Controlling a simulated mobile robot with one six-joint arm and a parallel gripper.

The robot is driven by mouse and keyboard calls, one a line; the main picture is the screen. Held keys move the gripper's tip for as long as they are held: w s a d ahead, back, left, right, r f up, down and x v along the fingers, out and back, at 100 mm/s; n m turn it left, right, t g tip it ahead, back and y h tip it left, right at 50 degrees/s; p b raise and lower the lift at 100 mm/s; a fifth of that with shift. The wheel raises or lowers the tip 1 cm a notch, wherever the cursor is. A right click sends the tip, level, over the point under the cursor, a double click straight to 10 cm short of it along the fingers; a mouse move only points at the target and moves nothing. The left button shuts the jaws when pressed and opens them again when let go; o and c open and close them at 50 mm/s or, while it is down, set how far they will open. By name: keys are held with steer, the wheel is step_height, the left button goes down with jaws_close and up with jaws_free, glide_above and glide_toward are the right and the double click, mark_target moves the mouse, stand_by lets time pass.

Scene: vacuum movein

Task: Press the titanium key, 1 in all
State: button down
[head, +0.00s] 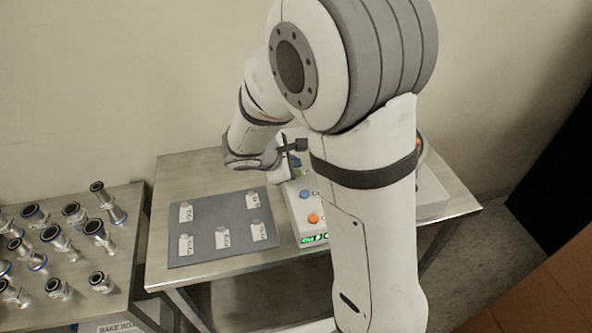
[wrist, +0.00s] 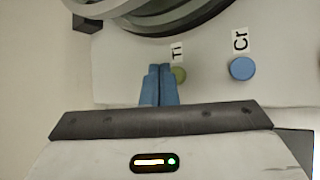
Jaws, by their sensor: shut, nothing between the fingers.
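The titanium key is an olive-green round button (wrist: 179,75) beside a "Ti" label (wrist: 177,54) in the wrist view. My gripper (wrist: 158,70) has its blue fingers shut together, with nothing between them. The fingertips appear just left of the green button and partly cover its left edge. I cannot tell whether they touch it. A blue round button (wrist: 242,68) with a "Cr" label (wrist: 241,39) lies to the right. In the head view the light control panel (head: 298,208) stands on the table, partly hidden by my arm, and the titanium key cannot be made out there.
In the head view a grey board (head: 200,256) with several labelled tags lies left of the panel. The panel also carries a blue button (head: 304,195), an orange button (head: 313,218) and a green display (head: 315,238). Several metal fittings (head: 55,238) stand on a table at left.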

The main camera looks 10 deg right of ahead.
steer(key=shift+r+p, duration=1.8)
steer(key=shift+r, duration=0.7)
